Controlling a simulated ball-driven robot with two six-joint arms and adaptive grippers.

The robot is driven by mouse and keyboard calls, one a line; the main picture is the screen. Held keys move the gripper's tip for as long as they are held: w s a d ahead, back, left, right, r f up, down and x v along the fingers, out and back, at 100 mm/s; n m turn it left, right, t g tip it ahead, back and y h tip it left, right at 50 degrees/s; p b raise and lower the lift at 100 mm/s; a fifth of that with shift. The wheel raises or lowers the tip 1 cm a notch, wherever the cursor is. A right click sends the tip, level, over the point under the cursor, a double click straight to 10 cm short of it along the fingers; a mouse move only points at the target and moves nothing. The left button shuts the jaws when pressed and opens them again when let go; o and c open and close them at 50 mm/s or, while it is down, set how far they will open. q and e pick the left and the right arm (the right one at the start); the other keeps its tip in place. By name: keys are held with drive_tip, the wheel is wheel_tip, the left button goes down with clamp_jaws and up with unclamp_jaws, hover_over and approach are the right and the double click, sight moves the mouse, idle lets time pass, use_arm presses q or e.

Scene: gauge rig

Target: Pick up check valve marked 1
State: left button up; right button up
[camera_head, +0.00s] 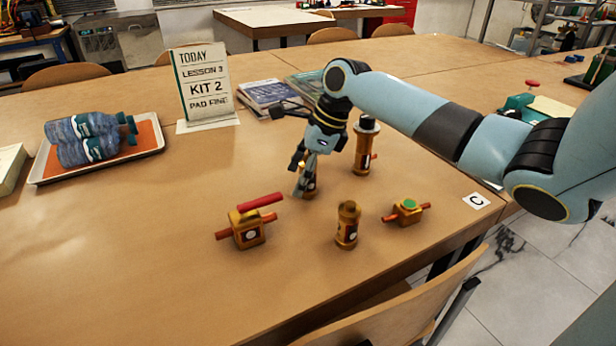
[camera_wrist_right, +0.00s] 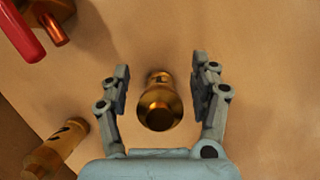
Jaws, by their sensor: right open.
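My right gripper (camera_head: 305,174) is open, pointing down at a small upright brass fitting (camera_head: 309,185), partly hidden behind its fingers. In the right wrist view the open gripper (camera_wrist_right: 161,76) has this brass fitting (camera_wrist_right: 160,106) between its two fingers, with a gap on each side. Another upright brass cylinder (camera_head: 347,226) with a dark label stands nearer the table's front; a labelled brass cylinder (camera_wrist_right: 55,150) shows at lower left in the wrist view. No number 1 is legible, so I cannot tell which is check valve 1. My left gripper is out of view.
A red-handled brass valve (camera_head: 247,228) stands left and a green-topped valve (camera_head: 407,212) right. A black-capped brass fitting (camera_head: 366,146) stands close behind the gripper. The left foreground is clear.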

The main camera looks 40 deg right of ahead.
clamp_jaws()
idle(0.3)
drive_tip(key=shift+r, duration=0.1)
